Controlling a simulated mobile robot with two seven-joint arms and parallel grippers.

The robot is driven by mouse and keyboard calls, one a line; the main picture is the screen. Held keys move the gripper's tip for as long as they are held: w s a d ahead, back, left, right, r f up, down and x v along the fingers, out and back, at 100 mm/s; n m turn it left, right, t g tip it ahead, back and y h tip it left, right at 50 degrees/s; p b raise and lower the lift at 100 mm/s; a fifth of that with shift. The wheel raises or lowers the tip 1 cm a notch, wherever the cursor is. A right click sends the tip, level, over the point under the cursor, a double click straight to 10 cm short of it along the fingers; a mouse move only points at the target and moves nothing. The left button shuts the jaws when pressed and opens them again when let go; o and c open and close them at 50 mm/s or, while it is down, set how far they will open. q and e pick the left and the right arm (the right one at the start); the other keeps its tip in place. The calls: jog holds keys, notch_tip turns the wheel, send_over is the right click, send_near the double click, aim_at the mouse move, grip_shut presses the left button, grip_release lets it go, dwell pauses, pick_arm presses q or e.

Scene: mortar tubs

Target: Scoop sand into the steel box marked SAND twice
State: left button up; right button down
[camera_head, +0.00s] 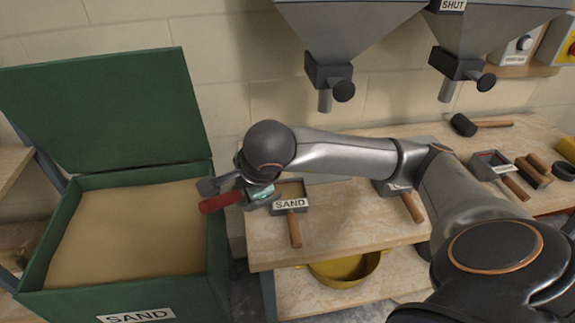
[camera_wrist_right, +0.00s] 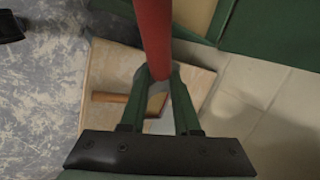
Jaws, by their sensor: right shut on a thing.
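My right gripper (camera_head: 246,195) is shut on a red handle (camera_head: 220,202), between the green bin and the bench. In the right wrist view the red handle (camera_wrist_right: 153,35) runs up from between the green fingers (camera_wrist_right: 160,76); the working end of this tool cannot be made out. The steel box marked SAND (camera_head: 291,204) stands on the bench's left end, just right of the gripper and partly hidden by my arm. Its wooden handle (camera_head: 294,230) points to the front. How full it is I cannot tell. The open green bin (camera_head: 225,245) holds sand (camera_head: 130,235). My left gripper is not in view.
The bin's green lid (camera_head: 105,110) stands up behind it. Two grey hoppers (camera_head: 345,30) with spouts hang above the bench (camera_head: 340,220). Another steel box (camera_head: 490,165), a mallet (camera_head: 463,125) and wooden-handled tools lie farther right. A yellow tub (camera_head: 345,270) sits on the lower shelf.

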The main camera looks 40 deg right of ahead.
jog(key=shift+w+d+r+y+p, duration=0.15)
jog(key=shift+d+r+y+p, duration=0.2)
jog(key=shift+d, duration=0.6)
jog(key=shift+w+d+r+m+g+y+b, duration=0.2)
jog(key=shift+d+r+y+b, duration=0.15)
jog(key=shift+d, duration=0.3)
jog(key=shift+w+d+r+m+g+y+b, duration=0.1)
jog(key=shift+w+d+r+m+y+b, duration=0.15)
jog(key=shift+d, duration=0.4)
jog(key=d, duration=0.1)
jog(key=d+r+y, duration=0.1)
jog(key=d+y+b, duration=0.1)
jog(key=shift+w+r, duration=0.2)
jog(key=shift+r, duration=0.05)
